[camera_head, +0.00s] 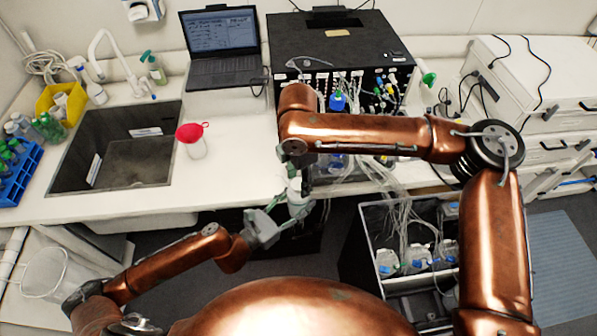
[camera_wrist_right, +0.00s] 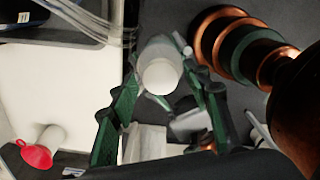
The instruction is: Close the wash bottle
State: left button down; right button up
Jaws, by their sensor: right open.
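A white cylinder (camera_head: 298,192), seemingly a bottle, is past the counter's front edge in the head view, at the fingers of my left gripper (camera_head: 290,213). The left gripper appears closed around it. My right gripper (camera_head: 307,188) points down beside it, partly hidden by my right forearm. In the right wrist view, the round pale end of the cylinder (camera_wrist_right: 160,74) faces the camera between the open green fingers of my right gripper (camera_wrist_right: 163,100); I cannot tell whether they touch it.
A dark sink (camera_head: 120,160) lies left of the red-topped bottle. A laptop (camera_head: 222,45) and a black instrument (camera_head: 335,45) stand at the back. A bin with tubed bottles (camera_head: 405,262) is below the counter at right. The counter around the red-topped bottle is clear.

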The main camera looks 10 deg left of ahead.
jog(key=shift+f, duration=0.25)
jog(key=shift+c, duration=0.6)
grip_shut()
jog(key=m, duration=0.8)
jog(key=shift+o, duration=1)
grip_release()
